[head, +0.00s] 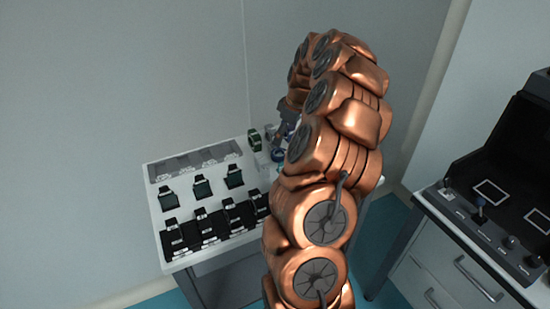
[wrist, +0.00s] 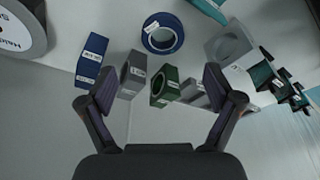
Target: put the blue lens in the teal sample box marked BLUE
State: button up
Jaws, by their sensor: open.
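A round blue ring-shaped piece, apparently the blue lens (wrist: 163,50), lies on the white table in the wrist view, ahead of my gripper. My gripper (wrist: 160,102) is open and empty, its fingers spread apart below the lens in that picture. In the head view a small blue piece (head: 278,155) shows beside my arm, which hides most of the gripper.
Near the lens are a blue block (wrist: 90,62), a grey block (wrist: 131,76), a green block (wrist: 164,86) and a grey block with a round recess (wrist: 230,43). A large round piece (wrist: 22,28) is at left. Several black holders (head: 176,238) line the table's front.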

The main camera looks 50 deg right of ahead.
aim_at(279, 152)
jog(key=shift+p+x, duration=1.1)
jog(key=shift+x, duration=2.6)
jog(key=shift+s+a, duration=0.1)
jog(key=c, duration=1.4)
